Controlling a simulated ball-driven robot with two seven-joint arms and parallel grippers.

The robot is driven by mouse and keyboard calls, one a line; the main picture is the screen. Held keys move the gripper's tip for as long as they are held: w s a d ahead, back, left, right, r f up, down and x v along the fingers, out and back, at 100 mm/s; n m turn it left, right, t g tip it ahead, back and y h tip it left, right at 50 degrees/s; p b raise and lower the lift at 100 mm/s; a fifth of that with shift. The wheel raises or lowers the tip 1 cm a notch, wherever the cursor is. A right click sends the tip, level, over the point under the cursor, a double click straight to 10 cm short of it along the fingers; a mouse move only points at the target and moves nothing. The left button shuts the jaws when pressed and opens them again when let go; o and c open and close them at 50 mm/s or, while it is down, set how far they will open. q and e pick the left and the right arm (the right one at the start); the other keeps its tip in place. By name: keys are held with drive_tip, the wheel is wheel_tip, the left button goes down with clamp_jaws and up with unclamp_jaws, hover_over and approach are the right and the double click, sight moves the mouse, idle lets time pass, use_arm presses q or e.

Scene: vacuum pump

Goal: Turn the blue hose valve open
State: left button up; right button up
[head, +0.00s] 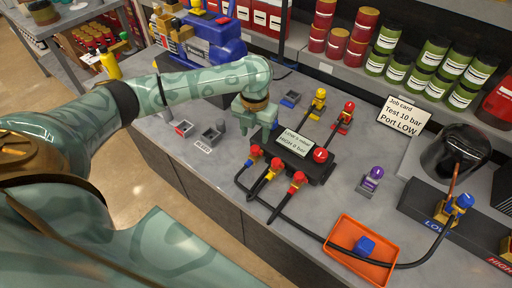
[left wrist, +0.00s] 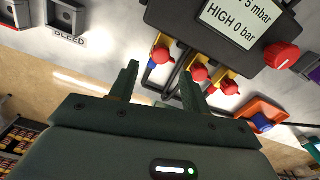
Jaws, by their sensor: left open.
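The black manifold (head: 318,167) on the grey bench carries a display card and a red knob. Along its front edge is a row of small valves with red handles and black hoses. The leftmost valve (head: 254,153) shows blue; in the left wrist view this blue-marked valve (left wrist: 160,54) has a red part above blue. My left gripper (head: 258,124) hangs near the manifold's left end. In the left wrist view, its two fingers (left wrist: 159,74) are apart and empty, with the blue-marked valve beyond the gap between their tips. Contact is not visible. My right gripper is out of view.
More red-handled valves (left wrist: 199,72) sit close to the right of the blue-marked one. An orange tray (head: 338,263) with a blue piece lies at the front right. A purple-topped part (head: 374,174) stands right of the manifold. Small grey holders (head: 209,137) stand at left near the BLEED label.

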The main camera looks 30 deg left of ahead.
sight(255, 148)
use_arm(q)
wheel_tip(255, 148, down, 6)
drive_tip(key=shift+r+b, duration=0.1)
drive_tip(key=shift+b, duration=0.65)
drive_tip(key=c, duration=1)
